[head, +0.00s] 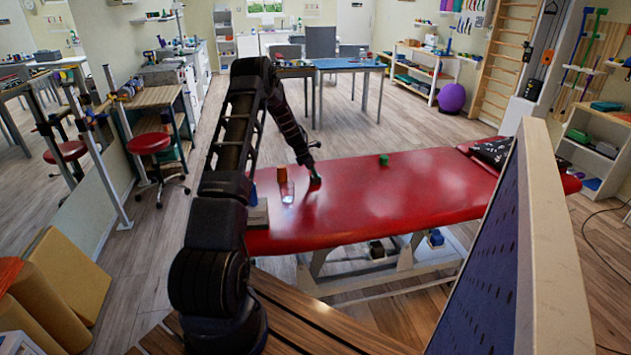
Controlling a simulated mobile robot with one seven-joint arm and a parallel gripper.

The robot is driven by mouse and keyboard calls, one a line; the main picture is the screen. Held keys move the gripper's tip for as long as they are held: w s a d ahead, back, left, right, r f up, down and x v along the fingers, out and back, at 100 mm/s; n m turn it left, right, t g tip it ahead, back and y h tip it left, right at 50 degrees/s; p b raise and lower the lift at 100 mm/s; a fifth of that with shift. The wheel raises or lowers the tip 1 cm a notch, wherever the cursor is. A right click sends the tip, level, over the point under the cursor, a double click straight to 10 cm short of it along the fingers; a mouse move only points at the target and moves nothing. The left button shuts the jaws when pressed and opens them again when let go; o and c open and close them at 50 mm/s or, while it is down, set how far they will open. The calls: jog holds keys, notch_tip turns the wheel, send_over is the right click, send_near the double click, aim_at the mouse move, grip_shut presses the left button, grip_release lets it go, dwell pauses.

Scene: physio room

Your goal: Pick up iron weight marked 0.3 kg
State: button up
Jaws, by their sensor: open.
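I cannot make out a 0.3 kg marking on anything in the head view. A small green object (384,159) sits on the red treatment table (420,187), right of my gripper; it is too small to tell whether it is a weight. My gripper (315,181) is open and points down low over the left part of the table. A small green patch shows at its fingers; I cannot tell what it is. An orange-brown cylinder (282,174) and a clear glass-like object (287,193) stand just left of my gripper.
A pale box-like object (258,214) is at the table's left end, partly behind my arm. A patterned dark cushion (492,151) lies at the right end. A blue panel (480,270) with a light frame blocks the right foreground. The table's middle is mostly clear.

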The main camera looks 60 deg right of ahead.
jog(key=shift+x, duration=2.6)
jog(key=shift+s+r, duration=0.1)
jog(key=shift+s, duration=0.1)
jog(key=c, duration=1.3)
jog(key=shift+o, duration=0.2)
